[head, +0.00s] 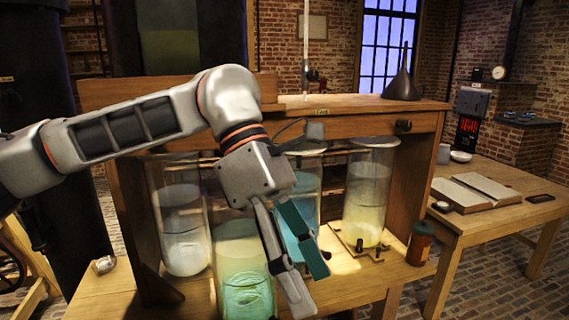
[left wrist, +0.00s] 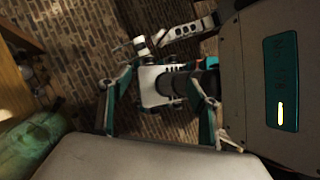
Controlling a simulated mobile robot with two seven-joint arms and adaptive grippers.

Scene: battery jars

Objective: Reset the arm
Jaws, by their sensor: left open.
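My left gripper (head: 309,287) is open and empty, angled down in front of the wooden cabinet. Its fingers overlap the blue-liquid jar (head: 304,185) and the front green-liquid jar (head: 236,240) in the head view; I cannot tell whether it touches either. A jar with pale liquid (head: 183,225) stands at the left, and a jar with yellow liquid (head: 366,195) stands at the right. A green, glassy shape (left wrist: 35,145) shows at the lower left of the left wrist view. My right gripper is not in the head view.
The cabinet top (head: 345,104) carries a dark funnel (head: 402,85). A small brown bottle (head: 419,245) stands right of the jars. A side table (head: 500,222) holds an open book (head: 475,192). A small metal item (head: 104,264) lies at the left.

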